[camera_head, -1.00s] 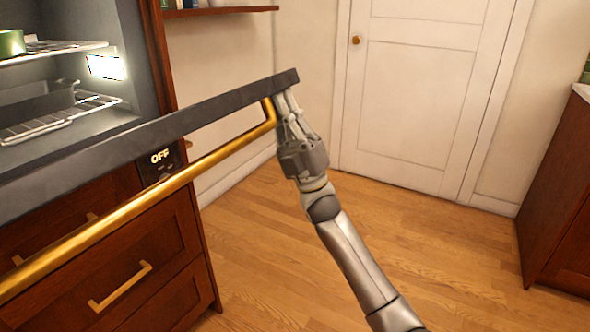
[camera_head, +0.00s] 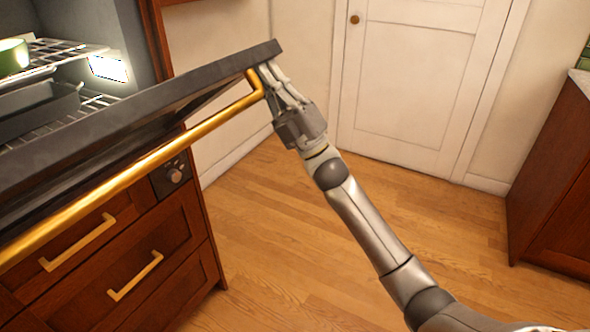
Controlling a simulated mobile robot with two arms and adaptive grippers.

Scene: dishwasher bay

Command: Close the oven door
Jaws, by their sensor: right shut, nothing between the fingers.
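The dark oven door (camera_head: 130,112) hangs partly open, hinged low, its top edge slanting from lower left to upper right. A long gold handle (camera_head: 150,160) runs along its outer face. My right gripper (camera_head: 272,72) is shut and empty, with its fingers at the door's right end, beside the handle's upper right bracket. The fingertips are partly hidden by the door edge, and I cannot tell how firmly they touch it. The lit oven cavity (camera_head: 122,35) shows behind the door, with wire racks (camera_head: 62,50) inside. My left gripper is not in view.
A green pot (camera_head: 13,58) stands on the upper rack, and a dark tray (camera_head: 38,108) is below it. Wooden drawers (camera_head: 165,240) with gold handles lie under the door. The wooden floor (camera_head: 270,240) is clear. A wooden cabinet (camera_head: 552,180) stands at the right.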

